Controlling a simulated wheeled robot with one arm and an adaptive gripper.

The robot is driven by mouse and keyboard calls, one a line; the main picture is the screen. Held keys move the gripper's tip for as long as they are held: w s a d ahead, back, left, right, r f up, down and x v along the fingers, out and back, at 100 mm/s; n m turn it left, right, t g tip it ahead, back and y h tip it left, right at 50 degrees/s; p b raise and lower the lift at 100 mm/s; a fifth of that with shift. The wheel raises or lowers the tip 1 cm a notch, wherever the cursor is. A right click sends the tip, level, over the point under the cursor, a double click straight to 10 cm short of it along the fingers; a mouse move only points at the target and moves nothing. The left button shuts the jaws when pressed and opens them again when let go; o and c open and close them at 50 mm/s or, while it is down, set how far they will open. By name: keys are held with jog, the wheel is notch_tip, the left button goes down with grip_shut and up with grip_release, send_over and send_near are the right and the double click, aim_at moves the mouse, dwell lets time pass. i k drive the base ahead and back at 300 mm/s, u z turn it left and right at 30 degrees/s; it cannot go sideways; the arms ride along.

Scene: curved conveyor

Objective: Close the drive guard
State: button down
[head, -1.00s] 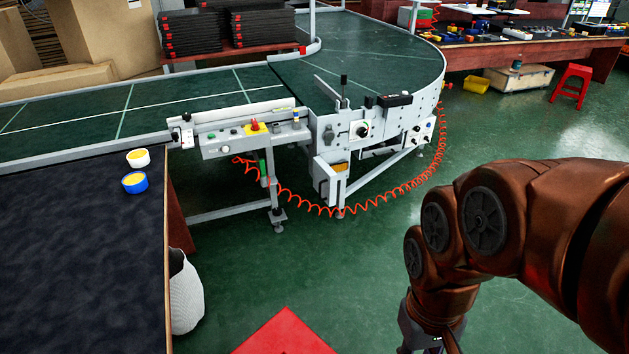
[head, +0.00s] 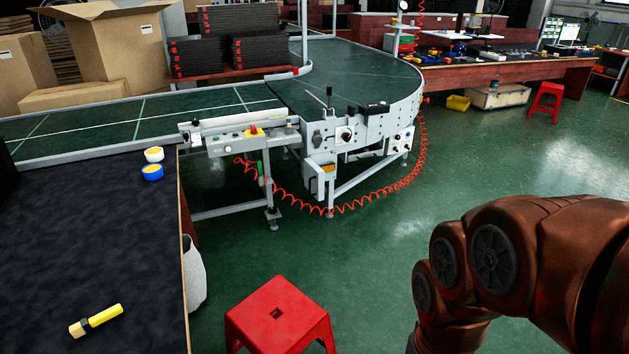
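The curved conveyor (head: 365,70) stands at the middle back, with its grey drive housing (head: 365,135) on the near side. A narrow pale plate (head: 318,103) with an upright black handle (head: 330,97) stands tilted above the housing's top. A grey box-shaped part (head: 319,183) hangs below, with an orange patch beside it. I cannot tell for sure which part is the drive guard. My arm (head: 510,265) is folded at the lower right, well apart from the conveyor. My gripper is below the picture's edge.
A red stool (head: 279,312) stands on the floor at the bottom middle. A coiled orange hose (head: 380,203) loops below the drive housing. A dark-topped table (head: 80,240) fills the left, bearing a yellow-handled brush (head: 97,320).

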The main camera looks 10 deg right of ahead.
aim_at(313, 175)
jog(key=z, duration=0.9)
jog(key=i, duration=3.45)
jog(key=u, duration=3.3)
jog(key=i, duration=0.55)
jog(key=z, duration=0.05)
